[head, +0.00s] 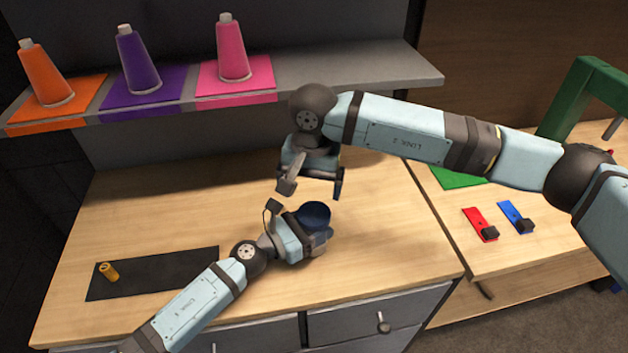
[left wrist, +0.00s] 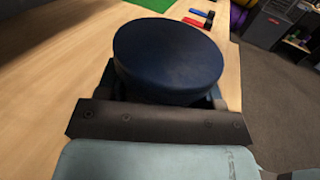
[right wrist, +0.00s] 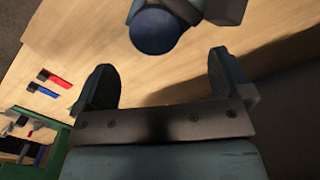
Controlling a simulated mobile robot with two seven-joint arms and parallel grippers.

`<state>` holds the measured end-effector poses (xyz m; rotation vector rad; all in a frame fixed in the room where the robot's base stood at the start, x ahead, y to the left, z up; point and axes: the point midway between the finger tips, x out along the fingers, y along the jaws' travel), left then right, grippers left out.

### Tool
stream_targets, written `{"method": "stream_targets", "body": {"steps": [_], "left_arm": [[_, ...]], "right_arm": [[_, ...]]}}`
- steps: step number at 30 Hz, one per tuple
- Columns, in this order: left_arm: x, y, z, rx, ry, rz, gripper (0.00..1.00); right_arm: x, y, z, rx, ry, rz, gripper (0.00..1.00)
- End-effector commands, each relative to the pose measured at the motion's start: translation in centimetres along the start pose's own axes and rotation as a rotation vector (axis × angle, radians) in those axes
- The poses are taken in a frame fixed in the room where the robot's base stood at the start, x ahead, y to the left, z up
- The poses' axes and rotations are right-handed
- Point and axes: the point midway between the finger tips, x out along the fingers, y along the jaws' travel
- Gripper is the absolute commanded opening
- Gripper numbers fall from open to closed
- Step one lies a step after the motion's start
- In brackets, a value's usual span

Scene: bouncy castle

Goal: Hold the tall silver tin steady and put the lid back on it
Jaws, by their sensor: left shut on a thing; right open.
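A dark blue round lid (head: 314,214) shows at my left gripper (head: 311,232), over the front middle of the table. The lid (left wrist: 168,58) fills the left wrist view, top face up, with the left fingers below its rim on both sides. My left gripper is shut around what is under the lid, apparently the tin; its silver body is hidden. I cannot tell how firmly the lid sits. My right gripper (head: 313,190) is open and empty, just behind the lid. In the right wrist view the lid (right wrist: 155,31) lies beyond the open fingers, apart from them.
A dark mat (head: 150,275) with a small yellow cylinder (head: 108,271) lies at left. A grey shelf (head: 340,75) with orange, purple and pink cones runs behind. Red (head: 480,224) and blue (head: 516,216) plates lie on the right table. The wood between mat and shelf is clear.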

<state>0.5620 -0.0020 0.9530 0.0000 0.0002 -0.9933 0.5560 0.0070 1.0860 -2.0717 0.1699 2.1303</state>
Motion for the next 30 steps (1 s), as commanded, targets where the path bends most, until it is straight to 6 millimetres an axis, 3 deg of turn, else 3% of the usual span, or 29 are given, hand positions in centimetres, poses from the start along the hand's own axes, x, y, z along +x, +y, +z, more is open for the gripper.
{"method": "stream_targets", "body": {"steps": [15,30], "left_arm": [[0.0,0.0,0.0,0.0,0.0,0.0,0.0],[0.0,0.0,0.0,0.0,0.0,0.0,0.0]], "right_arm": [[0.3,0.7,-0.6,-0.001,0.031,0.034,0.98],[7.0,0.8,-0.8,0.0,0.029,0.033,0.98]]}}
